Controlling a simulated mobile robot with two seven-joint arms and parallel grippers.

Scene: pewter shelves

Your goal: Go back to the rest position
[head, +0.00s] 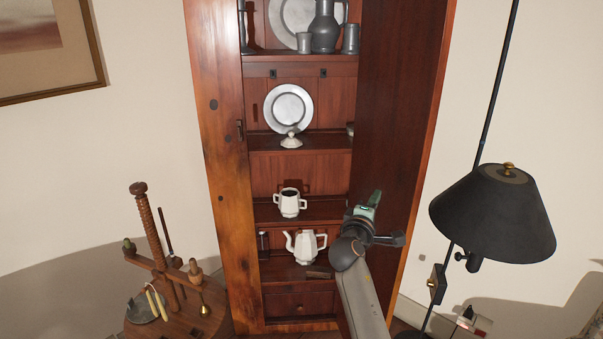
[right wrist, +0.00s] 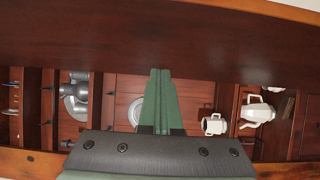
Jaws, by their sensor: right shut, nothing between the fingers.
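My right gripper (head: 374,199) is in front of the tall wooden cabinet (head: 214,150), beside the inner face of its open right door (head: 393,110). In the right wrist view its green fingers (right wrist: 159,100) lie together, shut, with nothing between them. The fingers point toward the dark wood of the door. The right arm reaches up from the bottom of the head view. My left gripper is in neither view.
A white two-handled pot (head: 290,203) and a white teapot (head: 306,247) stand on lower shelves. A white lid (head: 291,140) and a pewter plate (head: 288,105) are above. A black lamp (head: 493,215) stands right, a wooden candle stand (head: 182,315) left.

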